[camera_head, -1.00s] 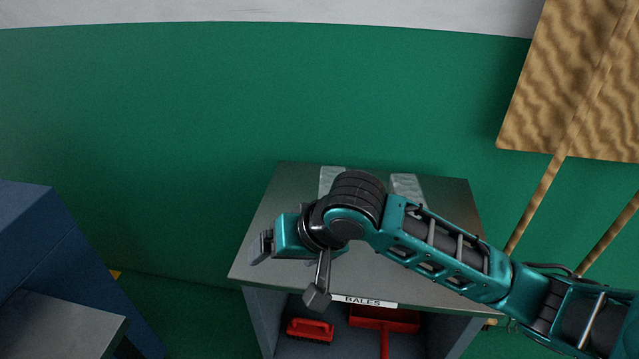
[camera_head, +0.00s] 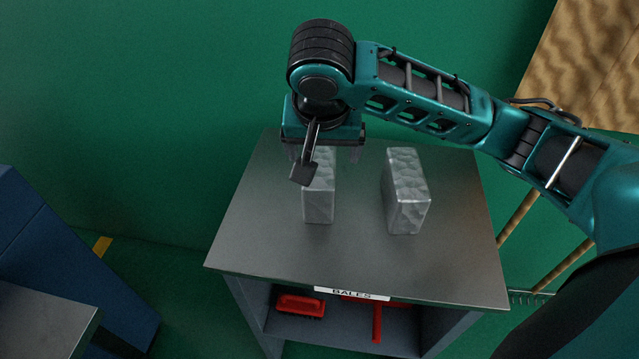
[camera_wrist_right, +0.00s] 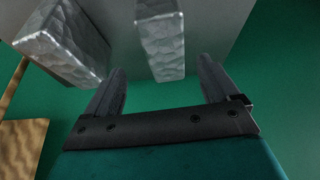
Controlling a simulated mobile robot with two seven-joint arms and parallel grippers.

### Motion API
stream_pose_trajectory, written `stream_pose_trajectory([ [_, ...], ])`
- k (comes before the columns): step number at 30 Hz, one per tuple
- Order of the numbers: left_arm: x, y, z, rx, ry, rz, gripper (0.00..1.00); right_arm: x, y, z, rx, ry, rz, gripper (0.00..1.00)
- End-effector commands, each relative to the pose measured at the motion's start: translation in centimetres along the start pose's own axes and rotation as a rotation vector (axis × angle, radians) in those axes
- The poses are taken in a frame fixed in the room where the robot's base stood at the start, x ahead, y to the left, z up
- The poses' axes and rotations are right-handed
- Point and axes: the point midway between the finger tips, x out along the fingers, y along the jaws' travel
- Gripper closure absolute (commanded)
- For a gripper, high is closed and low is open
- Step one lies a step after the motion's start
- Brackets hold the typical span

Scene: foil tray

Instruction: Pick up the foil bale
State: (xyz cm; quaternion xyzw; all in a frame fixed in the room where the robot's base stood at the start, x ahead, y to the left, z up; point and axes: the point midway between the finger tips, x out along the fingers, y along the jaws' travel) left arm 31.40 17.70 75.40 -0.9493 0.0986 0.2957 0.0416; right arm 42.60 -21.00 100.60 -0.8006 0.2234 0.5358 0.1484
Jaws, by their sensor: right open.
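Two silver, crinkled foil bales stand upright on a grey metal table (camera_head: 260,235). The left bale (camera_head: 319,200) is partly hidden by my right gripper (camera_head: 324,153), and the right bale (camera_head: 405,190) stands apart from it. My right gripper is open and points down at the far end of the left bale. In the right wrist view, that bale (camera_wrist_right: 161,40) lies ahead of the gap between the open fingers (camera_wrist_right: 160,75), and the other bale (camera_wrist_right: 65,42) is off to the left. I cannot tell whether a finger touches it. My left gripper is out of view.
A "BALES" label (camera_head: 352,293) is on the table's front edge. A red brush (camera_head: 300,306) and a red dustpan (camera_head: 377,320) lie on the shelf below. A blue cabinet (camera_head: 50,260) stands at the left. The table's front and left are clear.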

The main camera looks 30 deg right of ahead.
Motion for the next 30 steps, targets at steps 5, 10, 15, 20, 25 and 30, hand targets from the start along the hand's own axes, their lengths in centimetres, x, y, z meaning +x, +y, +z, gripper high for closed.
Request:
stream_pose_trajectory([
  [5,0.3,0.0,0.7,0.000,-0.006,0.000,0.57,2.2,0.0,0.0,0.000,0.000,0.001,0.12],
  [10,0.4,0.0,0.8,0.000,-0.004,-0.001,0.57,3.5,-0.2,-0.1,0.000,0.001,0.001,0.12],
  [15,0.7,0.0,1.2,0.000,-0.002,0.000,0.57,6.1,-0.6,-0.3,0.000,0.001,0.001,0.12],
  [20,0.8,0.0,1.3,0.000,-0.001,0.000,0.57,7.6,-0.6,-0.3,-0.002,0.001,-0.001,0.12],
  [25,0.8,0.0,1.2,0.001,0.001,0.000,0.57,7.7,-0.7,-0.3,-0.002,0.002,-0.002,0.12],
  [30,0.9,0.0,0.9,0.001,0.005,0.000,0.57,7.7,-0.6,-0.3,-0.002,0.002,-0.002,0.12],
])
